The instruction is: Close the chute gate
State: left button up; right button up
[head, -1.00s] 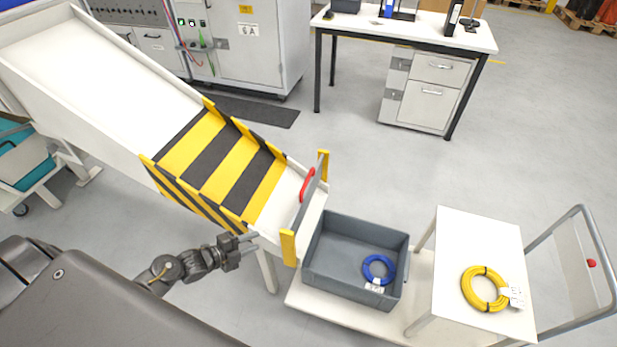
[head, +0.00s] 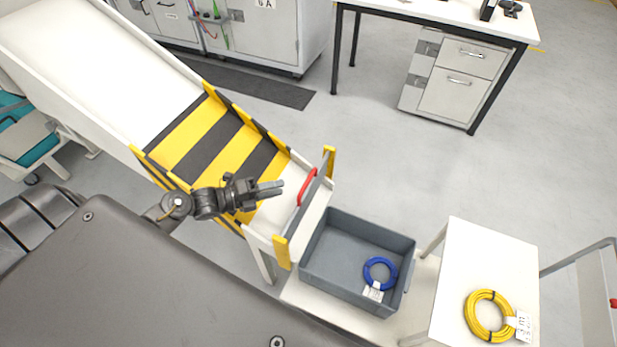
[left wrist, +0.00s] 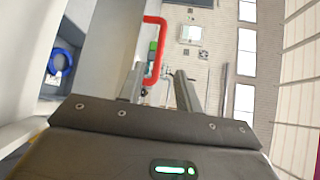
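The chute gate is a grey panel (head: 305,207) between two yellow posts at the lower end of the white chute (head: 110,70). I cannot tell whether a gap remains under the panel. Its red handle (head: 307,187) is on the uphill side. My left gripper (head: 277,188) is above the chute's lower end, left of the handle and apart from it. In the left wrist view my left gripper (left wrist: 158,90) has its fingers apart, with nothing held. The red handle (left wrist: 158,50) shows ahead, between and beyond the fingertips. My right gripper is not in view.
A grey crate (head: 325,262) with a blue cable coil (head: 380,272) stands below the chute's end. A white table (head: 485,255) to its right holds a yellow coil (head: 489,316). Yellow-black striped sides edge the chute. Open floor lies beyond the crate.

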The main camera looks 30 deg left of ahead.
aim_at(307, 180)
pick_arm(q)
jog(key=p+x, duration=0.1)
jog(key=x, duration=0.9)
jog(key=shift+w+d, duration=0.1)
jog(key=shift+d, duration=0.05)
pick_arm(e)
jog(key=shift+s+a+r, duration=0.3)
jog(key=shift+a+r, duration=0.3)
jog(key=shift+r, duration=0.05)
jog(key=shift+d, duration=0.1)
pick_arm(q)
grip_shut()
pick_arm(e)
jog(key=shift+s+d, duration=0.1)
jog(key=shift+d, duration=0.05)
